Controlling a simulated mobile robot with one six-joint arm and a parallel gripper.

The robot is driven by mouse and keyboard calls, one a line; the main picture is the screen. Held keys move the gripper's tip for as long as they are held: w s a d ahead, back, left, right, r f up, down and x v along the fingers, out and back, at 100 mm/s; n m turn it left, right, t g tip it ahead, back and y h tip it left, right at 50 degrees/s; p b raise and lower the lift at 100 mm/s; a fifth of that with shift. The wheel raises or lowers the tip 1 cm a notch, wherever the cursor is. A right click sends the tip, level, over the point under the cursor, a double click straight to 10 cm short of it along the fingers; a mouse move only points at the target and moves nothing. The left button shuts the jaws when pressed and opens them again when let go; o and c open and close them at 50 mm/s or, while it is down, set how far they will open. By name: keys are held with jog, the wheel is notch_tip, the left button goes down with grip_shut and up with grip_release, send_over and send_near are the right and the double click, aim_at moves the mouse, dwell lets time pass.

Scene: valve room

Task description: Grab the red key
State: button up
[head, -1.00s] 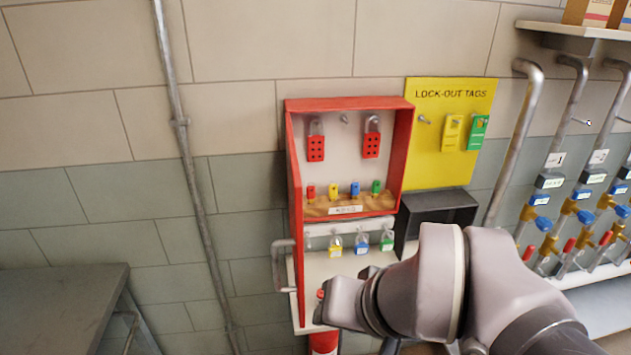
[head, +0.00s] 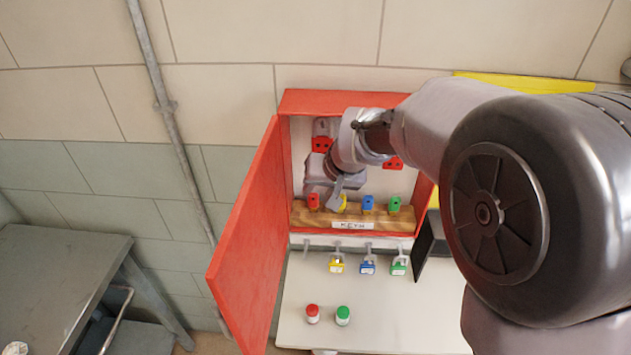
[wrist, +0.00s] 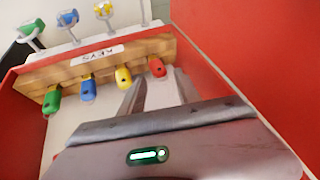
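The red key (head: 313,201) stands at the left end of a wooden key rack (head: 308,219) inside the open red cabinet. In the wrist view the red key (wrist: 157,67) is just past and between the spread fingertips. My gripper (head: 325,192) is inside the cabinet, close above the rack; in the wrist view it (wrist: 159,84) looks open and empty. The yellow key (head: 343,205) beside the red one is partly hidden by a finger. The blue key (head: 368,203) and green key (head: 394,204) stand farther right. Contact with the red key cannot be told.
The cabinet's red door (head: 245,245) stands open at the left. Padlocks in yellow (head: 337,267), blue (head: 368,267) and green (head: 399,268) hang below the rack. Red hasps hang behind my gripper.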

aim_at(316, 195)
jog(key=x, duration=0.2)
jog(key=b+x, duration=0.1)
jog(key=x, duration=0.2)
jog(key=shift+w+d, duration=0.15)
jog(key=shift+w, duration=0.15)
jog(key=shift+s+r, duration=0.1)
jog(key=shift+s, duration=0.05)
jog(key=shift+c, duration=0.2)
grip_shut()
